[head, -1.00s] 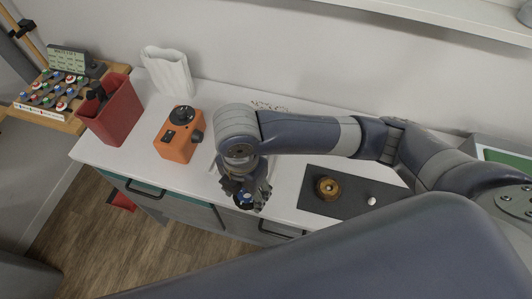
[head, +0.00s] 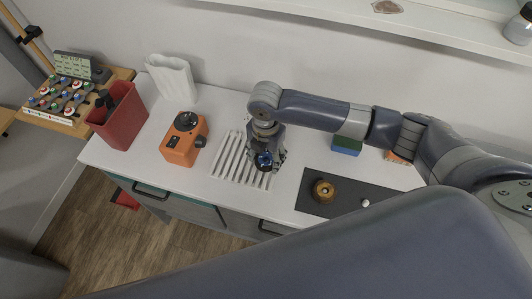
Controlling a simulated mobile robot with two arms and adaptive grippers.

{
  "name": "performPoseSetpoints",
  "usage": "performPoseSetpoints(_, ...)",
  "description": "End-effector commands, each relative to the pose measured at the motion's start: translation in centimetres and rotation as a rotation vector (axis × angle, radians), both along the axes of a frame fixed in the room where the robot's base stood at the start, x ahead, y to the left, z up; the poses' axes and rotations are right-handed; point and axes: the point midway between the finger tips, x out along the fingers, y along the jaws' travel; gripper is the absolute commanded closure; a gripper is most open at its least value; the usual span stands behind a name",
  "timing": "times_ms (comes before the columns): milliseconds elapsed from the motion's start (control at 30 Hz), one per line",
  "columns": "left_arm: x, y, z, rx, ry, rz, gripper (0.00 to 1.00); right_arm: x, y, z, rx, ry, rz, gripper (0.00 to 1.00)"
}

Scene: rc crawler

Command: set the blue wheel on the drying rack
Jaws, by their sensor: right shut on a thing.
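The blue wheel (head: 264,160) is in my right gripper (head: 266,162), which is shut on it and points down. Wheel and gripper are over the right part of the drying rack (head: 232,160), a white slatted rack on the counter. The gripper hides part of the wheel and the rack's right end. I cannot tell whether the wheel touches the slats. My left gripper is not in view.
An orange device (head: 184,140) stands left of the rack, with a red bin (head: 118,118) and a white vase-like holder (head: 172,80) beyond. A blue and green block (head: 346,146) stands behind.

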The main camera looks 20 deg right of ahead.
Motion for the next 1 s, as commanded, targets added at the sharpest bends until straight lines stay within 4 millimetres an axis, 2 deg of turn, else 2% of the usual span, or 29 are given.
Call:
performPoseSetpoints(333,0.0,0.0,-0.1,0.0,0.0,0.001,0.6,0.0,0.0,-0.4,0.001,-0.001,-0.001,0.69)
performPoseSetpoints(367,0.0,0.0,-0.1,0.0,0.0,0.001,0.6,0.0,0.0,-0.4,0.001,-0.001,-0.001,0.41)
performPoseSetpoints(433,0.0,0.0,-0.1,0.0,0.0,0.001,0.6,0.0,0.0,-0.4,0.001,-0.001,-0.001,0.26)
performPoseSetpoints(800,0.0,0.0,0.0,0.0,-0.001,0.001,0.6,0.0,0.0,-0.2,0.001,-0.001,-0.001,0.26)
performPoseSetpoints(933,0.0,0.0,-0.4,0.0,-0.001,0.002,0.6,0.1,0.0,0.7,0.001,-0.004,-0.001,0.26)
performPoseSetpoints(1000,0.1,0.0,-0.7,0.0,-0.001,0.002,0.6,0.2,0.0,1.8,0.002,-0.006,-0.001,0.26)
